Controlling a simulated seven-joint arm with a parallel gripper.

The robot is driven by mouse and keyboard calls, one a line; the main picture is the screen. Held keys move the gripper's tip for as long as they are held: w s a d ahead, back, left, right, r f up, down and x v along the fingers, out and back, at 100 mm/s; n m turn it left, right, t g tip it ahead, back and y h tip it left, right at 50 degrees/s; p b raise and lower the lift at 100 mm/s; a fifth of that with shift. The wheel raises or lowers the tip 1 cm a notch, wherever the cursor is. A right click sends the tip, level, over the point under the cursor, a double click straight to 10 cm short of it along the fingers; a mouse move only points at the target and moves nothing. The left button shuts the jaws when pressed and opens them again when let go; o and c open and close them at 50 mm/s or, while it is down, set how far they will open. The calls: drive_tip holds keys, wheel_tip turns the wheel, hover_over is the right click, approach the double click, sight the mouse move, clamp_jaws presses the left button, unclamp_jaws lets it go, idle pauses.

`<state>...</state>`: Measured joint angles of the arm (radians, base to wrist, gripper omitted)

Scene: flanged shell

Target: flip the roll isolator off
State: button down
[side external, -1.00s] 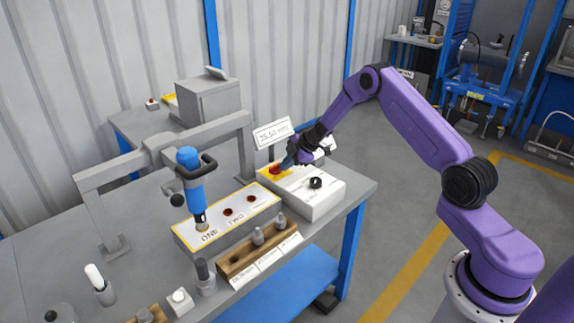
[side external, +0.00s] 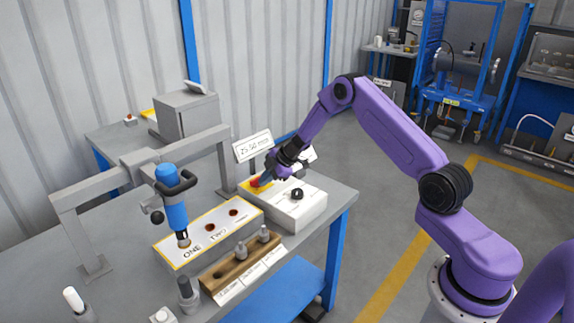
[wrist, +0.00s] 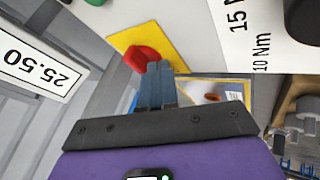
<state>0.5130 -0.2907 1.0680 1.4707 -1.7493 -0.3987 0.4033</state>
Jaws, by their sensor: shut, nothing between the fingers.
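The isolator looks to be the red knob (wrist: 146,58) on a yellow plate (wrist: 122,38), on top of a white control box (side external: 297,211). In the side view the red knob (side external: 254,183) shows at the box's far left end, partly behind my fingers. My gripper (wrist: 160,68) is shut and empty. Its fingertips are right beside the red knob and overlap its edge in the wrist view. I cannot tell whether they touch it. In the side view my gripper (side external: 265,179) is low over the yellow plate. The knob's position marking cannot be read.
A black knob (side external: 297,194) sits on the same box. A yellow-edged block with holes (side external: 207,236), a blue tool (side external: 174,205) on a grey frame and a wooden rack (side external: 241,267) stand left.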

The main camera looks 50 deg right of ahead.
drive_tip(key=s, duration=0.1)
drive_tip(key=s+d, duration=0.1)
drive_tip(key=s+r, duration=0.1)
drive_tip(key=shift+s+d, duration=0.3)
drive_tip(key=d+v, duration=0.1)
drive_tip(key=v, duration=0.8)
drive_tip(key=shift+w, duration=0.2)
drive_tip(key=shift+f, duration=0.1)
